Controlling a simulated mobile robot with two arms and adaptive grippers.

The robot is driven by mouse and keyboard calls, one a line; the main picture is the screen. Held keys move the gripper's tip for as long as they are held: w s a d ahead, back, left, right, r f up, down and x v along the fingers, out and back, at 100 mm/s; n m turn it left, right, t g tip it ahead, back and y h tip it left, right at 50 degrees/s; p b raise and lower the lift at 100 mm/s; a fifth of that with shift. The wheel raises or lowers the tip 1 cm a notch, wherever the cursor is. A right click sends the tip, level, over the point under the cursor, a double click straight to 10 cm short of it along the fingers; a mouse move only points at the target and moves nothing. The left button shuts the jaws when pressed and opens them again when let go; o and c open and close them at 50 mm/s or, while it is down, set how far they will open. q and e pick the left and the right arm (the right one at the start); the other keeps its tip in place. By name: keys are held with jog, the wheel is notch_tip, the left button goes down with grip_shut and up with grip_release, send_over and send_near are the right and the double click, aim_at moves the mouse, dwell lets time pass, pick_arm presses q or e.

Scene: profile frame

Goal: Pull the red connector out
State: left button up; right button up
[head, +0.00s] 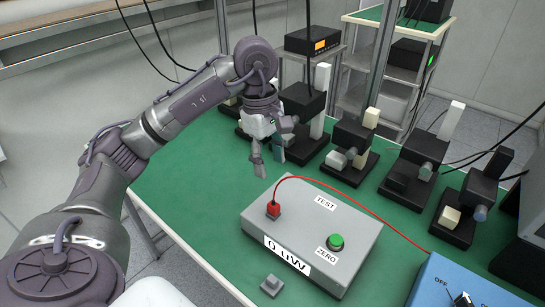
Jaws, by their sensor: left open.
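The red connector (273,209) stands upright at the left end of the top of a grey test box (300,212). A red cable (355,200) arcs from it to the right, toward a blue box. My left gripper (267,160) hangs above and behind the connector, near the box's far left corner. Its fingers are apart, point down and hold nothing. It is clear of the connector. The foot of the connector, where it meets the box, is too small to make out. My right gripper is not in view.
The box top also carries a green button (336,241). A blue box (460,288) with a switch stands at the lower right. A small grey block (271,285) lies in front. Several black fixtures (350,150) line the back of the green table (185,215); its left part is clear.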

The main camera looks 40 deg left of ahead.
aim_at(273, 204)
pick_arm(q)
jog(key=f, duration=0.4)
jog(key=d+f+p, duration=0.1)
jog(key=f, duration=0.4)
jog(key=f+p, duration=0.1)
jog(key=f, duration=0.3)
jog(key=shift+s+d+f, duration=0.15)
jog(key=shift+s+f, duration=0.05)
jog(key=shift+f, duration=0.1)
grip_shut()
